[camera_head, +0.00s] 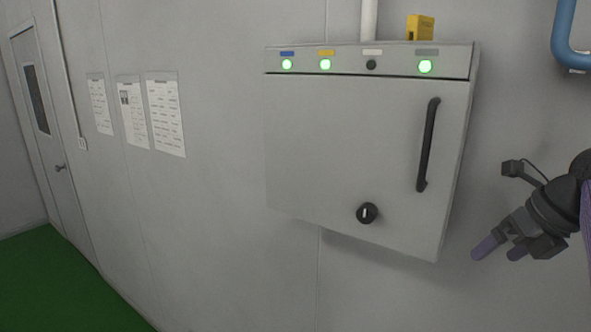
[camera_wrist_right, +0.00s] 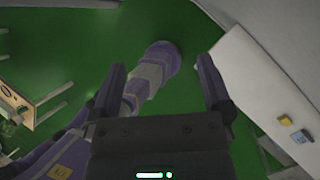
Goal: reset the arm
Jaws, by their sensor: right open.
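My right gripper (camera_head: 500,250) is at the right edge of the head view, to the right of the grey wall cabinet (camera_head: 350,140) and apart from it. Its two fingers point down and left with a gap between them. In the right wrist view the gripper (camera_wrist_right: 162,72) shows its two dark fingers spread wide, with nothing held between them. A purple and grey part of my own body shows beyond the fingers. My left gripper is in neither view.
The cabinet door is closed, with a black handle (camera_head: 428,145) and a knob (camera_head: 367,213); three lamps glow green. A yellow box (camera_head: 420,28) sits on top. A blue pipe (camera_head: 563,35) is at upper right. Green floor (camera_head: 60,285) lies lower left.

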